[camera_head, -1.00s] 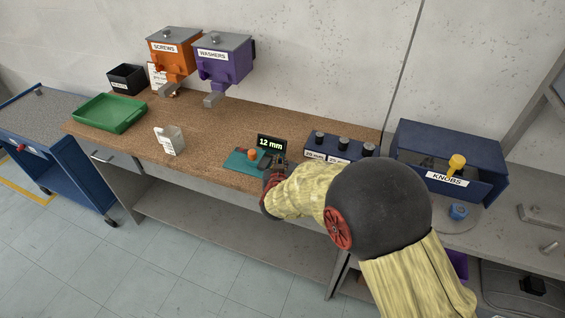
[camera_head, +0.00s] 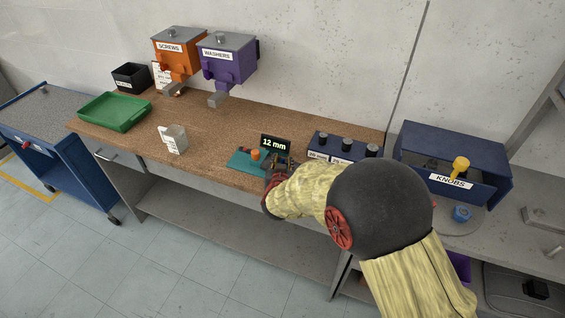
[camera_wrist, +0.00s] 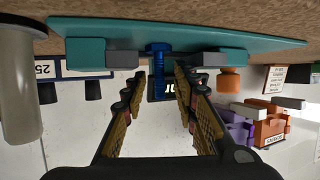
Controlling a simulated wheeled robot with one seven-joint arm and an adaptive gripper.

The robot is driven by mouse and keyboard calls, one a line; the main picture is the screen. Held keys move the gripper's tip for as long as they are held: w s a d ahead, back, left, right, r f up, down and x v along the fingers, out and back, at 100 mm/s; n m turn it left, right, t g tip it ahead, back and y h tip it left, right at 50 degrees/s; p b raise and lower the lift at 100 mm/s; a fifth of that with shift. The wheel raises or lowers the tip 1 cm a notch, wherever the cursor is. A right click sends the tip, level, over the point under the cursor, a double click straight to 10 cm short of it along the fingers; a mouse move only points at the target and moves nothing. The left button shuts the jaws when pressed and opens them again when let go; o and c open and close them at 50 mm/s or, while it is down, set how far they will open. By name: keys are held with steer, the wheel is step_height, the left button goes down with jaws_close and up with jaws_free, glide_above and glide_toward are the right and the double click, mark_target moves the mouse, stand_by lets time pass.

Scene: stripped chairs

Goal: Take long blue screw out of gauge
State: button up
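The gauge has a teal base (camera_head: 240,161) on the brown worktop, with an orange knob (camera_head: 255,154) and a black display (camera_head: 276,145) reading 12 mm. In the wrist view, which looks upside down, the teal base (camera_wrist: 185,50) spans the top. The long blue screw (camera_wrist: 158,66) sits between the gauge's two grey jaws, its shank pointing toward my gripper (camera_wrist: 158,84). My fingers are open on either side of the screw, with gaps visible. In the head view my gripper (camera_head: 279,169) is at the gauge's right side, and the screw is hidden.
A clear container (camera_head: 174,140) stands left of the gauge, a green tray (camera_head: 115,112) farther left. A blue block with black knobs (camera_head: 333,149) stands close right of my gripper. Orange screws (camera_head: 175,50) and purple washers (camera_head: 228,60) dispensers hang behind. A blue knobs bin (camera_head: 480,186) is at right.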

steer(key=shift+s, duration=0.1)
steer(key=v, duration=1.2)
steer(key=s+a+f+n+g+y, duration=0.1)
steer(key=s+a+f+g+y, duration=0.2)
steer(key=s+a+f+g, duration=0.25)
steer(key=s+n+g+y, duration=0.1)
steer(key=s+n+g, duration=0.15)
steer(key=s, duration=0.75)
steer(key=s+d+r+m+h, duration=0.1)
steer(key=s+d+r, duration=0.3)
steer(key=d, duration=0.5)
steer(key=s+d+r+m+h, duration=0.1)
steer(key=s+d+r, duration=0.3)
steer(key=d+r, duration=0.5)
steer(key=s+d+r+m+h, duration=0.1)
steer(key=s+d+r, duration=0.3)
steer(key=d, duration=0.5)
step_height(320, 180, up, 3)
steer(key=shift+s+f+h, duration=0.15)
steer(key=shift+s+h, duration=0.25)
